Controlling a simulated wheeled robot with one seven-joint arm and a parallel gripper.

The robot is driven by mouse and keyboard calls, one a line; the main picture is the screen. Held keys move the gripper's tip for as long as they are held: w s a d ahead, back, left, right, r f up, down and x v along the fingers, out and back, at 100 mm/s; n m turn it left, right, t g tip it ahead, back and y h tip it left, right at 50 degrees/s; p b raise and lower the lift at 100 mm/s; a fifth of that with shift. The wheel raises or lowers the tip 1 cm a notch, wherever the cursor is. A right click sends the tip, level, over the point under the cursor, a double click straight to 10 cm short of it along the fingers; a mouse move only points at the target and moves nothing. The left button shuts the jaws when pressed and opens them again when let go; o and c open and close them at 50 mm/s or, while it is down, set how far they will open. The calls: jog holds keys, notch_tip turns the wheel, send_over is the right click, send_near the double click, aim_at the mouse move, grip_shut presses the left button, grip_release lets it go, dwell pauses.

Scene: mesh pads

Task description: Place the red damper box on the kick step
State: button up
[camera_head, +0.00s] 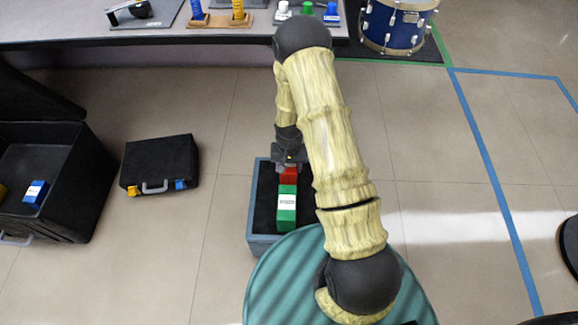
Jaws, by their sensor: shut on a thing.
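The red damper box (288,175) is at my gripper (288,165), which is shut on its far, upper part. The gripper and arm hide some of the box. I cannot tell whether the red box touches the step or the green box.
A black case (160,163) lies on the floor to the left. An open black crate (60,205) with a blue box (36,193) is farther left. A table (190,45) runs along the back, with a blue drum (395,25) at its right.

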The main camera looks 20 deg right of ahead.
jog(key=shift+f, duration=0.15)
jog(key=o, duration=1.1)
notch_tip(320, 180, up, 12)
jog(key=p, duration=0.6)
jog(key=shift+r, duration=0.2)
jog(key=s+r+n+t, duration=0.1)
jog(key=s+r, duration=0.6)
jog(key=r, duration=0.4)
jog(key=s+r+n+t, duration=0.1)
jog(key=s+r+n, duration=0.1)
jog(key=s+r, duration=0.5)
jog(key=shift+s+r+n+t, duration=0.2)
jog(key=shift+r+n+t, duration=0.1)
jog(key=shift+r, duration=2.3)
